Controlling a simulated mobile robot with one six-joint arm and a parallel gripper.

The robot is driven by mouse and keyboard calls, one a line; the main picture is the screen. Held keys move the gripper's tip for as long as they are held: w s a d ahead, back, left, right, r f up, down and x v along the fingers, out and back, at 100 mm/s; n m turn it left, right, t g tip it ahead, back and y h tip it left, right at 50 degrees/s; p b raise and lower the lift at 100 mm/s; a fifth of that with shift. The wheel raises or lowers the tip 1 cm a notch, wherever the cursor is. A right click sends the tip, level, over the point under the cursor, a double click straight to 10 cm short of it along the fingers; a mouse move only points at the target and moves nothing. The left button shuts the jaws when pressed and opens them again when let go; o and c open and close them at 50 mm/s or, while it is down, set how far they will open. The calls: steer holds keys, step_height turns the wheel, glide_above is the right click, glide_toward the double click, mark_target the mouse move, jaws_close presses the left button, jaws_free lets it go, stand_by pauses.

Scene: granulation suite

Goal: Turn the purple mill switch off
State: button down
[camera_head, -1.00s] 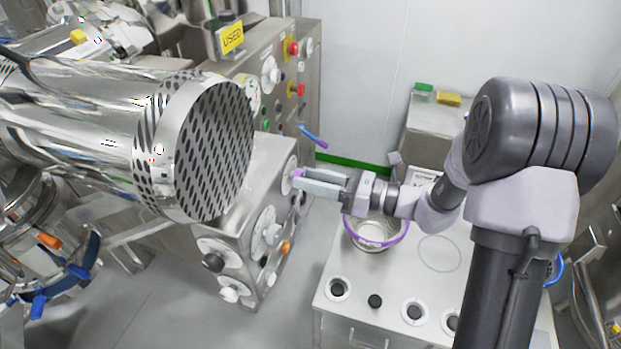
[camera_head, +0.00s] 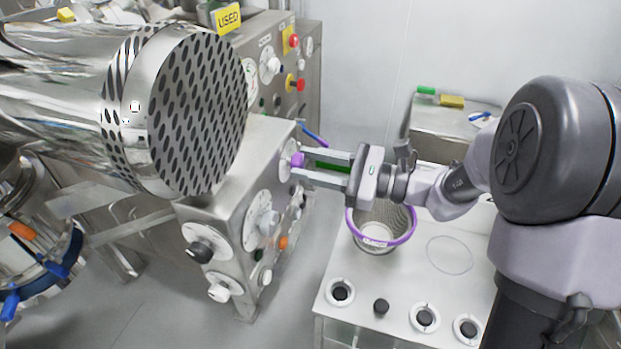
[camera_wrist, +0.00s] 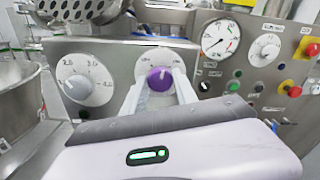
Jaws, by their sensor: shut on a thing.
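The purple mill switch (camera_wrist: 160,79) is a round knob on a white dial plate on the upper part of a steel control box (camera_head: 232,205). In the wrist view it sits between my two fingers, and its pointer stands roughly upright. In the head view the purple switch (camera_head: 297,160) shows at the tips of my gripper (camera_head: 299,163). My gripper is shut on the switch, with a finger on either side. The dial lettering is too small to read.
A large perforated steel drum (camera_head: 195,110) hangs close above the control box. White and black knobs and an orange one (camera_head: 266,227) share its face. A bench with a purple-rimmed basket (camera_head: 381,235) stands below my wrist. Behind is a panel with red buttons (camera_head: 293,40).

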steer(key=n+b, duration=0.2)
steer(key=b, duration=0.1)
steer(key=n+b, duration=0.2)
steer(key=b, duration=0.1)
steer(key=n+b, duration=0.2)
steer(key=b, duration=0.1)
steer(key=shift+f, duration=0.4)
steer(key=n+b, duration=0.3)
steer(key=b, duration=0.2)
steer(key=shift+r+n, duration=0.1)
steer(key=shift+n, duration=0.3)
steer(key=shift+r+n+b, duration=0.15)
steer(key=shift+n+b, duration=0.35)
steer(key=shift+b, duration=0.35)
steer(key=shift+r, duration=0.1)
steer(key=c, duration=1)
jaws_free()
steer(key=shift+o, duration=0.2)
steer(key=p+v, duration=0.3)
steer(key=v, duration=1.4)
steer(key=shift+d, duration=0.2)
